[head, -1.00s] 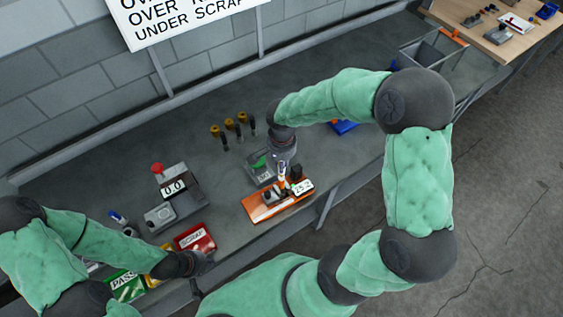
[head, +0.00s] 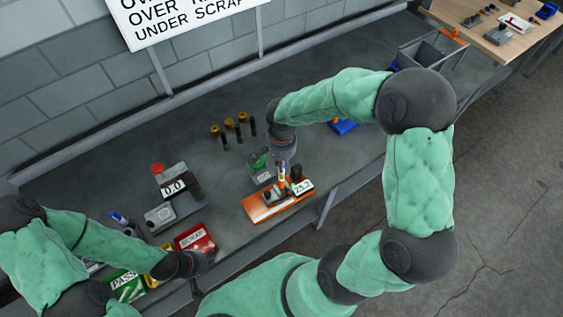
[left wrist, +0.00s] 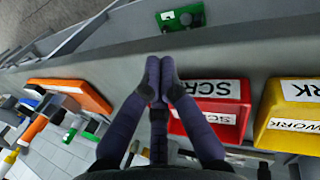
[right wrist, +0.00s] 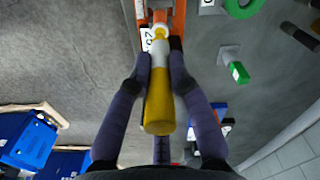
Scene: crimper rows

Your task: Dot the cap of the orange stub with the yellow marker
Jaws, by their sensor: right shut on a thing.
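My right gripper (right wrist: 158,75) is shut on the yellow marker (right wrist: 158,105), which has a yellow barrel and a pale front part. The marker's far end points at the orange tray (right wrist: 179,20). In the head view, the marker (head: 282,178) stands roughly upright over the orange tray (head: 258,213). I cannot make out the orange stub or its cap for certain, nor whether the marker touches anything. My left gripper (left wrist: 160,65) is shut and empty, near the red SCRAP bin (left wrist: 215,110); in the head view it is at the front edge.
A numbered label (head: 302,187) sits on the orange tray's right. A grey device with a red button (head: 157,168) stands left of centre. Several dark pieces with yellow tops (head: 229,124) stand at the back. A green PASS bin (head: 125,285) is at the front left.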

